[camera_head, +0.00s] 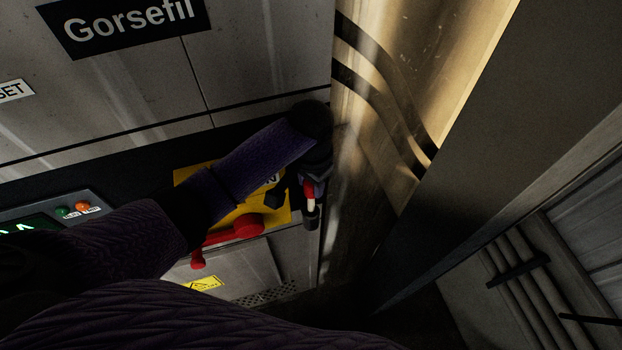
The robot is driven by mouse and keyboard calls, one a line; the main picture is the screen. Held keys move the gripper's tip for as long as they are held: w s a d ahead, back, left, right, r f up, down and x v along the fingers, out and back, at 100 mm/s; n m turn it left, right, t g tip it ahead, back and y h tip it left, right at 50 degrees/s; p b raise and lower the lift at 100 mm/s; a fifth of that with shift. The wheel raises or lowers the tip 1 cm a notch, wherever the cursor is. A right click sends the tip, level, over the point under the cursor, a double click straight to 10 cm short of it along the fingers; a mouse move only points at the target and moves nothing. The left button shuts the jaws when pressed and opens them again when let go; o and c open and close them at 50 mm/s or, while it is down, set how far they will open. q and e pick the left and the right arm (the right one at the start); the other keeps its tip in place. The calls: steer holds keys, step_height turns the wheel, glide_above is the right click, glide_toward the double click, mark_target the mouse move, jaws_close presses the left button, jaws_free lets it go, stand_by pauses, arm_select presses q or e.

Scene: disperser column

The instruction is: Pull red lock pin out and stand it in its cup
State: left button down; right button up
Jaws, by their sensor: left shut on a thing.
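The red lock pin (309,192) shows as a small red head with a pale shaft below it, roughly upright in the picture. A small dark cup-like part (311,219) shows right at the pin's lower end; I cannot tell whether the pin stands in it or is in front of it. My left gripper (306,180) is dark, beside the pin's red head at the right end of the yellow plate, and is shut on the pin. The fingertips are partly hidden in shadow. My right gripper is not in view.
A red lever (233,232) sticks out below the yellow plate (250,213), left of the pin. A control panel (70,212) with green and orange buttons is at the left. A tall metal column (380,130) stands close on the right of my gripper.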

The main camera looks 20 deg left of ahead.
mark_target(311, 195)
arm_select(q)
steer(key=shift+f+b, duration=1.6)
steer(key=shift+f, duration=1.2)
steer(key=shift+s+f, duration=0.1)
steer(key=shift+f, duration=0.05)
steer(key=shift+r+p, duration=0.6)
steer(key=shift+p, duration=0.05)
steer(key=shift+r+p, duration=0.85)
steer(key=shift+p, duration=0.15)
steer(key=shift+r, duration=1.15)
steer(key=shift+f+b, duration=1.5)
steer(key=shift+f, duration=1.2)
